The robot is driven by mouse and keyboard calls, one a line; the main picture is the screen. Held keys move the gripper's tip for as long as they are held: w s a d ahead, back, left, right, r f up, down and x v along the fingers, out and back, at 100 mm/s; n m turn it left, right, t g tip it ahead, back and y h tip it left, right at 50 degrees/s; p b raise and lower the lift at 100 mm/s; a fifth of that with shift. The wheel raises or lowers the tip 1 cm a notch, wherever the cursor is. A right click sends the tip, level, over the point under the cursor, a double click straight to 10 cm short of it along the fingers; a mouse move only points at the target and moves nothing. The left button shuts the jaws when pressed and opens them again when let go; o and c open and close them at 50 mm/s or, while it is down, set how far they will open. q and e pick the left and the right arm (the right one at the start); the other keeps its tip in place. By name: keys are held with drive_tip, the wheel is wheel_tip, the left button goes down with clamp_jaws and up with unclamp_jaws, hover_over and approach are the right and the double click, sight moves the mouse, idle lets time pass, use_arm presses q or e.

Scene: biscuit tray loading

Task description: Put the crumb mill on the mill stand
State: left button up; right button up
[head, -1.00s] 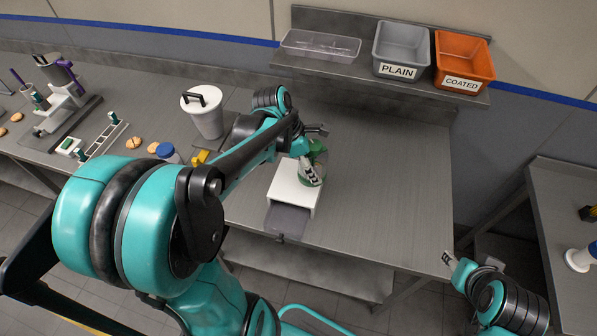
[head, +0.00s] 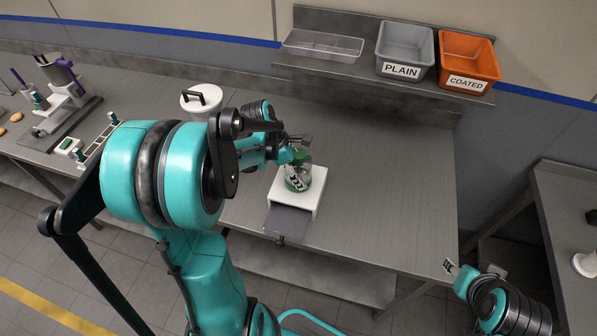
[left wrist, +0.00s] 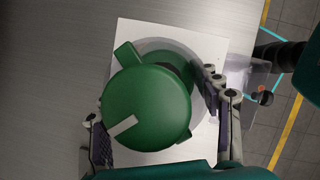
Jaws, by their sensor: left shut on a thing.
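The crumb mill (head: 296,183) has a green top and a clear lower body. It is over the top of the white mill stand (head: 316,194), and I cannot tell whether its base touches. My left gripper (head: 300,158) is shut on the mill. In the left wrist view the mill's green lid (left wrist: 150,105), with a pale stripe, lies between the left gripper's fingers (left wrist: 162,125), above the white stand (left wrist: 205,155). The fingers hide part of the mill. My right gripper (head: 450,266) is off the table's front right corner, far from the mill; its opening is unclear.
A grey tray (head: 288,222) sticks out at the stand's front. A white lidded canister (head: 200,103) stands to the left. A shelf behind holds a clear tray (head: 322,46), a grey PLAIN bin (head: 405,45) and an orange COATED bin (head: 467,57). The table right of the stand is clear.

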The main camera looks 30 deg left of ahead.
use_arm(q)
drive_tip(key=shift+f, duration=0.15)
drive_tip(key=o, duration=1.2)
drive_tip(key=shift+o, duration=0.2)
drive_tip(key=shift+r, duration=0.25)
drive_tip(key=p+v, duration=0.3)
drive_tip(key=v, duration=0.8)
drive_tip(key=s+d+m+t+y, duration=0.2)
drive_tip(key=s+d+m, duration=0.2)
drive_tip(key=d+m, duration=0.3)
drive_tip(key=s+d+r+m+t+y, duration=0.1)
drive_tip(key=s+d+m, duration=0.3)
drive_tip(key=m, duration=1.4)
drive_tip(key=d+t, duration=0.1)
drive_tip(key=d, duration=0.2)
drive_tip(key=shift+s+r+y, duration=0.2)
drive_tip(key=shift+r+y, duration=0.1)
drive_tip(key=shift+y, duration=0.1)
